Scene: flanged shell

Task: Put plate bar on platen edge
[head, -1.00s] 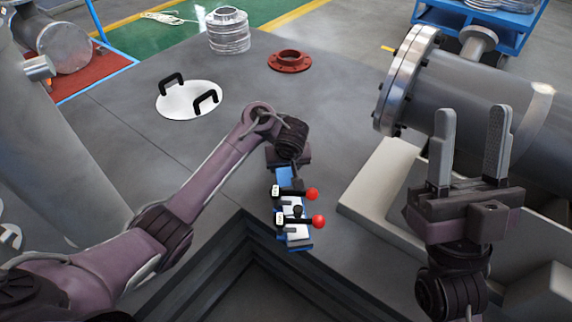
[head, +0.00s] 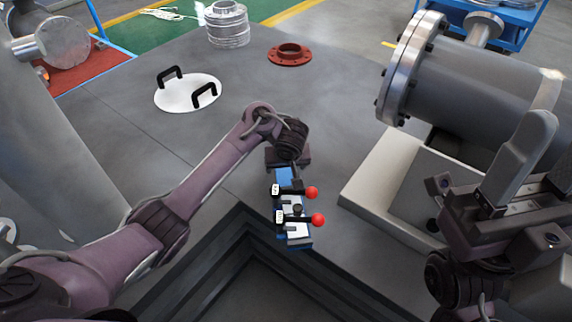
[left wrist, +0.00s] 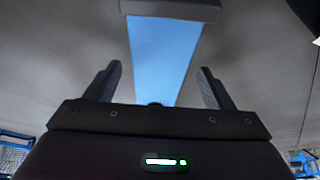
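The bar I take for the plate bar is a blue strip (head: 285,177) with white plates and two clamps with red ball knobs. It lies at the inner corner of the dark grey platen edge (head: 237,213); I cannot tell whether it touches the surface. My left gripper (head: 292,166) is at its far end. In the left wrist view the blue strip (left wrist: 165,50) runs between the two spread fingers of the left gripper (left wrist: 159,78), with gaps on both sides. My right gripper (head: 540,150) is apart from the bar, at the right, tilted, its fingers spread and empty.
A white disc with two black handles (head: 180,100), a red-brown flange (head: 290,55) and a metal coil (head: 227,30) stand on the grey surface. A large flanged shell (head: 455,85) on a pale base (head: 375,190) fills the right. The surface between is clear.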

